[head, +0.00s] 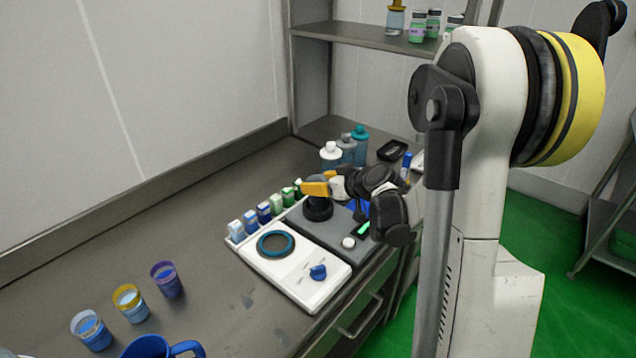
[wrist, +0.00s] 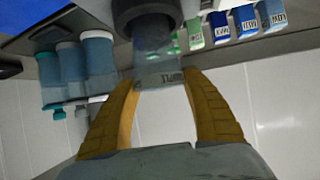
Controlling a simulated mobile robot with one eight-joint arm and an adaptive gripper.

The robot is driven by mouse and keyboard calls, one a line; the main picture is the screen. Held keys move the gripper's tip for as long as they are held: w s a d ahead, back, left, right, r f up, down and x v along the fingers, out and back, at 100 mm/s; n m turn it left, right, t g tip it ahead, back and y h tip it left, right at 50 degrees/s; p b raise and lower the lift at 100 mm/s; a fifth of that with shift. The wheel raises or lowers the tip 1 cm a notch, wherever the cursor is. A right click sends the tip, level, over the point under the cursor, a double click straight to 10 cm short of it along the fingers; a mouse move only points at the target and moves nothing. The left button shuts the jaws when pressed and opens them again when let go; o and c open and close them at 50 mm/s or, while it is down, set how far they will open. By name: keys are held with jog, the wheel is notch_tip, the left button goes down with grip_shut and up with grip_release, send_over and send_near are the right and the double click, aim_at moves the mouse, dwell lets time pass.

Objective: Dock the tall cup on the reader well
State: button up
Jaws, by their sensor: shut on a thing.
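My gripper (head: 317,188) is at the grey machine's dark round reader well (head: 318,211) in the head view. In the wrist view its two yellow fingers (wrist: 165,95) are shut on the tall cup (wrist: 154,62), a clear cup with a lettered label near the fingertips. The dark ring of the well (wrist: 150,12) is at the top of the wrist view, and the far end of the cup meets it. I cannot tell whether the cup is fully seated or just at the mouth. The cup is hidden in the head view.
A white device (head: 305,285) with a blue ring stands beside the grey machine (head: 345,252). Several small labelled bottles (head: 264,212) line its back. Three capped bottles (head: 331,155) stand behind. Several small cups (head: 130,303) and a blue mug (head: 150,346) are at lower left. The middle-left counter is clear.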

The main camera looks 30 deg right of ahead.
jog(key=shift+f+b, duration=0.3)
jog(key=shift+f, duration=0.1)
jog(key=o, duration=1.1)
jog(key=p+v, duration=0.3)
jog(key=v, duration=0.8)
jog(key=shift+p, duration=0.4)
